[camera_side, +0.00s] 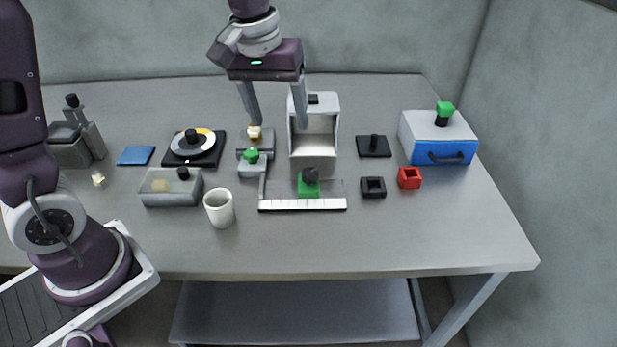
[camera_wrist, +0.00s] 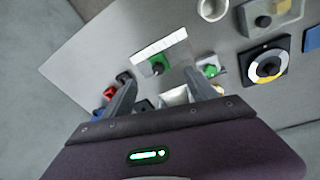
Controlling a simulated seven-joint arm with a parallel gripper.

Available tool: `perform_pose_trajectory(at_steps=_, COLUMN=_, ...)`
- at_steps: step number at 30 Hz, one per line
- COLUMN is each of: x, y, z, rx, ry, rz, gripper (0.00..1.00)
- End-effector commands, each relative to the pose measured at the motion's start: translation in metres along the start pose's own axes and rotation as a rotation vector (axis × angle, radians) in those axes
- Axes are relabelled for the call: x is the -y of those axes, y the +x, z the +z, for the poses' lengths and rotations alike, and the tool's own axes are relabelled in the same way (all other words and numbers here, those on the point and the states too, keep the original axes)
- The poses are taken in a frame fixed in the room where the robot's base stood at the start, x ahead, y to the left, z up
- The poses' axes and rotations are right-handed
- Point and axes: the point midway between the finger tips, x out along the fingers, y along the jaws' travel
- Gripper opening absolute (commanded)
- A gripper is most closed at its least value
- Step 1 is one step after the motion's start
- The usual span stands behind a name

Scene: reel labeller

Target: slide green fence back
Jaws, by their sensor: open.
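The green fence (camera_side: 308,189) is a small green block with a black knob on top. It sits on a grey plate behind a white ruled strip (camera_side: 302,205), near the middle of the table. In the wrist view the green fence (camera_wrist: 154,69) shows beyond my fingers. My gripper (camera_side: 277,122) is open and empty, with its fingers spread wide. It hangs above the back of the table, behind the fence and clear of it. In the wrist view my gripper (camera_wrist: 157,90) has one finger on each side.
An open-fronted grey box (camera_side: 315,160) stands right behind the fence. A small grey device with a green button (camera_side: 251,156) is to its left. A white cup (camera_side: 219,208) stands front left. Black (camera_side: 373,187) and red (camera_side: 409,178) square pieces lie right. The table front is clear.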

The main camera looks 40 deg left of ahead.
Motion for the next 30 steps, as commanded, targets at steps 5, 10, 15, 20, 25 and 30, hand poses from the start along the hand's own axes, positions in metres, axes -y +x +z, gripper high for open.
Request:
perform_pose_trajectory(at_steps=5, x=-0.017, y=0.108, z=-0.046, rx=0.106, ry=-0.196, rz=-0.084, gripper=0.67)
perform_pose_trajectory(at_steps=10, x=-0.019, y=0.156, z=-0.055, rx=0.136, ry=-0.274, rz=-0.118, gripper=0.67)
perform_pose_trajectory(at_steps=15, x=-0.016, y=0.184, z=-0.050, rx=0.141, ry=-0.279, rz=-0.121, gripper=0.67)
perform_pose_trajectory(at_steps=20, x=-0.013, y=0.213, z=-0.046, rx=0.141, ry=-0.279, rz=-0.121, gripper=0.67)
perform_pose_trajectory(at_steps=25, x=-0.012, y=0.226, z=-0.044, rx=0.138, ry=-0.278, rz=-0.119, gripper=0.67)
perform_pose_trajectory(at_steps=30, x=-0.012, y=0.226, z=-0.044, rx=0.137, ry=-0.277, rz=-0.119, gripper=0.67)
